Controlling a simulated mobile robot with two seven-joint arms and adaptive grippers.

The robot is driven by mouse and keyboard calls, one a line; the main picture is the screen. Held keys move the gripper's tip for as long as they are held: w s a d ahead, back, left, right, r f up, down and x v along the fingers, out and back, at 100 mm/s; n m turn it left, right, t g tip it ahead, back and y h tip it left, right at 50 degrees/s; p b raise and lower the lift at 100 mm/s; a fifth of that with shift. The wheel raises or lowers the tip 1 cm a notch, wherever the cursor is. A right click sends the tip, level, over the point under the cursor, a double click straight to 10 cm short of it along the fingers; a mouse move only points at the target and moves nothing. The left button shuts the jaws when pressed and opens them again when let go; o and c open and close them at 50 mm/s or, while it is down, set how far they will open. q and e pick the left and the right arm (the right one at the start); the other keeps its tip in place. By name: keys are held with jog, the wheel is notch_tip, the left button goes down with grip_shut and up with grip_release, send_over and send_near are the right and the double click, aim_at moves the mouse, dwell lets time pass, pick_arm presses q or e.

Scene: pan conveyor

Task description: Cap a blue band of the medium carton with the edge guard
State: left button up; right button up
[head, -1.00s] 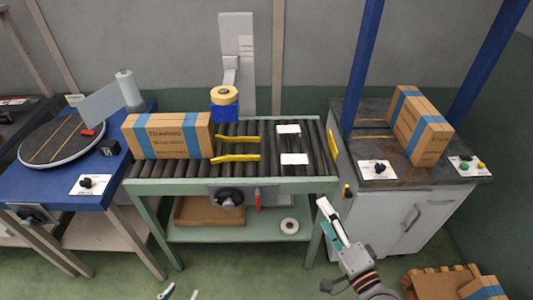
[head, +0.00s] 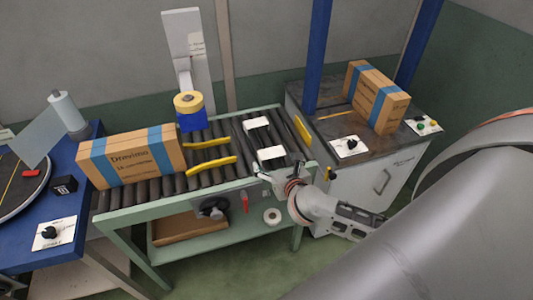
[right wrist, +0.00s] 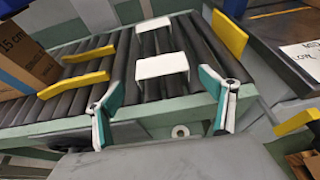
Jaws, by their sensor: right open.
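Two white angled pieces that look like edge guards lie on the conveyor rollers, a far one (head: 257,123) and a near one (head: 270,153). Both also show in the right wrist view, far (right wrist: 153,24) and near (right wrist: 162,65). My right gripper (head: 282,170) is open and empty at the conveyor's front edge, close to the near piece; its teal-padded fingers (right wrist: 160,85) are spread in the wrist view. A carton with two blue bands (head: 122,158) stands on the conveyor's left end. Another banded carton (head: 365,90) stands on the right bench. Which is medium I cannot tell. My left gripper is out of view.
Yellow guide rails (head: 212,166) lie between the left carton and the white pieces. A tape roll on a blue block (head: 191,122) stands behind the conveyor. A control card (head: 349,146) lies on the right bench. My grey arm link fills the lower right.

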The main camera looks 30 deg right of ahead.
aim_at(272, 152)
jog(key=x, duration=0.6)
jog(key=shift+d+r, duration=0.25)
jog(key=shift+r, duration=0.05)
jog(key=shift+c, duration=0.5)
jog(key=c, duration=0.8)
